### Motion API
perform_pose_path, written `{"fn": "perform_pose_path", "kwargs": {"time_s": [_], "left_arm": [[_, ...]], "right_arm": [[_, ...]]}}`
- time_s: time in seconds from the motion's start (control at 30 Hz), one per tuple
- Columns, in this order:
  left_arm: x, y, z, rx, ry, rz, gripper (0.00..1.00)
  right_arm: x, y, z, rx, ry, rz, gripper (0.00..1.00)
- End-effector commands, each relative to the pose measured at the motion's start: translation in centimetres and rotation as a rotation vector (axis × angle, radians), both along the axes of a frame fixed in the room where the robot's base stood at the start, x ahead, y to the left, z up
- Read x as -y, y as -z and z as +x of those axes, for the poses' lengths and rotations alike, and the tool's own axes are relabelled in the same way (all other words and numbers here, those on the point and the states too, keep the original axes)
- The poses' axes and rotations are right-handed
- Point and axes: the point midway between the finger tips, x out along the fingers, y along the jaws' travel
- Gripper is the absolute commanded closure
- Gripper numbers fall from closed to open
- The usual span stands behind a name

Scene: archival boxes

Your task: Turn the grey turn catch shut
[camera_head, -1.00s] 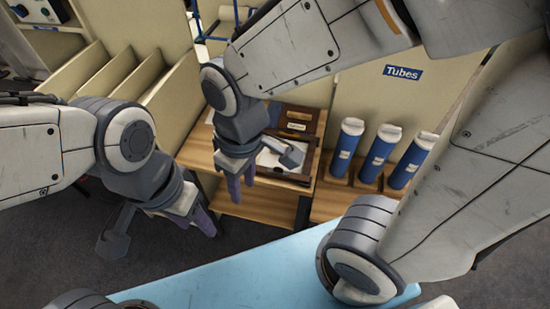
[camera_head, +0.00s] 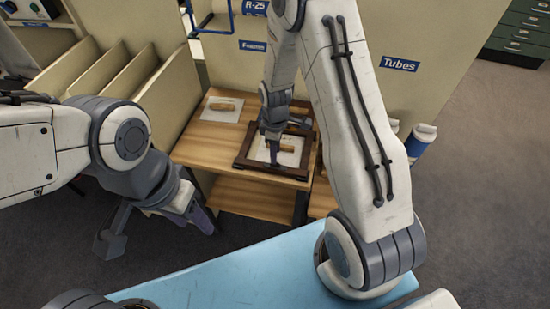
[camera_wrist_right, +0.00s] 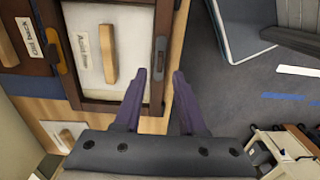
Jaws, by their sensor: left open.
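The grey turn catch (camera_wrist_right: 160,58) is a small elongated piece on the right rail of a dark wooden frame (camera_wrist_right: 110,104), in the right wrist view. It lies roughly along the rail. The frame holds a white labelled panel with a wooden handle (camera_wrist_right: 110,63). My right gripper (camera_wrist_right: 164,74) is open, its purple fingertips just short of the catch, with no contact visible. In the head view, my right gripper (camera_head: 272,152) is over the frame (camera_head: 243,160), and I cannot make out the catch there. My left gripper (camera_head: 203,218) is open and empty, left of the shelf.
An orange catch (camera_wrist_right: 57,52) sits on the frame's left rail. A loose panel with a handle (camera_head: 222,106) lies on the wooden shelf (camera_head: 200,148). Blue tubes (camera_head: 421,140) stand at right. A light blue surface (camera_head: 230,272) lies in front.

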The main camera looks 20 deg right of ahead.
Motion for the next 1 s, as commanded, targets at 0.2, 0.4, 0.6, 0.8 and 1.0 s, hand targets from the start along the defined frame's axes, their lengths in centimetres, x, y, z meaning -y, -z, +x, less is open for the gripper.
{"fn": "perform_pose_path", "kwargs": {"time_s": [0.2,0.4,0.6,0.8,1.0], "left_arm": [[0.0,-0.7,0.0,0.0,0.0,0.0,0.5],[0.0,-0.8,0.0,0.0,-0.001,0.0,0.5],[0.0,-0.8,0.0,0.0,-0.001,0.0,0.5],[0.0,-0.8,0.0,0.0,0.0,0.0,0.5],[0.0,-0.8,0.0,0.0,-0.001,0.0,0.5]], "right_arm": [[0.0,3.2,-0.1,-0.002,0.001,0.0,0.6],[0.0,4.4,0.0,0.001,0.001,0.0,0.6],[0.0,4.5,0.0,0.001,0.001,0.0,0.6],[0.0,4.5,0.0,0.001,0.001,0.0,1.0],[0.0,4.5,0.0,0.001,0.003,0.0,1.0]]}}
